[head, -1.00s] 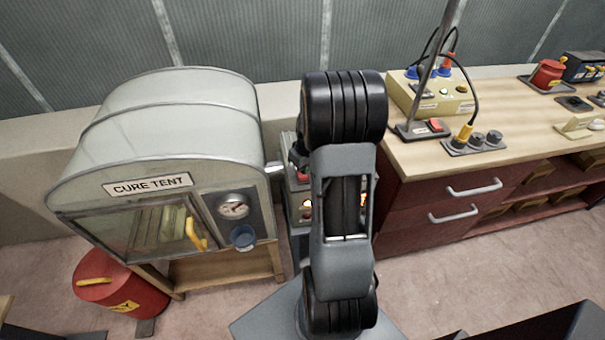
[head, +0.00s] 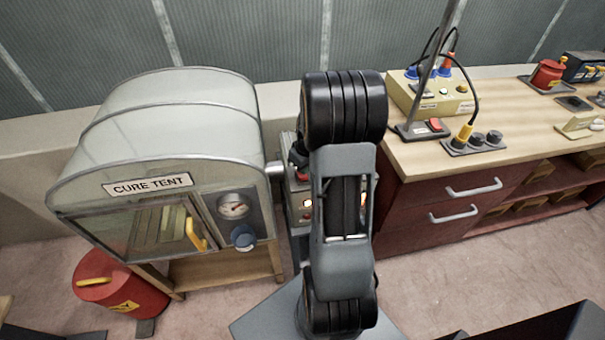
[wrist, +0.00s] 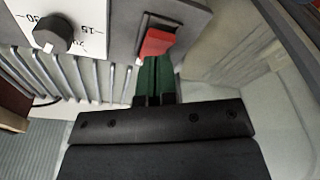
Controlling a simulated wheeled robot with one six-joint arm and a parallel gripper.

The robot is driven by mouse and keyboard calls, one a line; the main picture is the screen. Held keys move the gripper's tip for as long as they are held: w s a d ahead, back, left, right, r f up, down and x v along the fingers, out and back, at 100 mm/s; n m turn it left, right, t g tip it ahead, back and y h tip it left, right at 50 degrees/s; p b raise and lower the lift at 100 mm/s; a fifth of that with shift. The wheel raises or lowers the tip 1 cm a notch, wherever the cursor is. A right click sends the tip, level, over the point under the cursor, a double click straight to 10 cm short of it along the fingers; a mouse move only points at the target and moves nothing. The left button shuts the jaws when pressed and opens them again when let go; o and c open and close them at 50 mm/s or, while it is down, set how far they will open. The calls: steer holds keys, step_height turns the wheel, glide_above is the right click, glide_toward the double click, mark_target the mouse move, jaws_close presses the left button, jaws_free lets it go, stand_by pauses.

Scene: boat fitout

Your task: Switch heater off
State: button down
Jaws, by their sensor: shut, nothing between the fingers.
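The heater (wrist: 108,22) is a grey box with a finned lower part. It carries a red rocker switch (wrist: 156,43) and a black dial (wrist: 53,35) on a white numbered scale. My gripper (wrist: 155,62) is shut and empty, its green fingertips at the lower edge of the red switch in the wrist view. I cannot tell whether they touch it. In the head view the heater (head: 291,190) stands between the cure tent and the bench, mostly hidden behind my arm, with a small orange glow on its front. The fingertips are hidden there.
The cure tent (head: 160,125), with a gauge (head: 233,206) and blue knob (head: 243,238), stands close on the left. A wooden bench (head: 420,160) with drawers and electrical gear is on the right. A red bin (head: 125,290) sits at lower left.

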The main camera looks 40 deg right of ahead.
mark_target(304, 177)
steer(key=shift+f+b, duration=1.05)
steer(key=shift+f, duration=0.2)
stand_by(0.7)
steer(key=shift+r, duration=0.1)
steer(key=shift+r+p, duration=2.5)
steer(key=shift+r, duration=1)
steer(key=shift+s+f+m, duration=0.1)
steer(key=shift+m, duration=0.3)
steer(key=s+a+r+t, duration=0.1)
steer(key=s+a+r, duration=0.5)
steer(key=a, duration=0.4)
steer(key=s+a+r+t, duration=0.1)
steer(key=s+a+r, duration=0.5)
steer(key=a, duration=0.4)
steer(key=shift+a+r, duration=0.15)
steer(key=shift+r, duration=0.55)
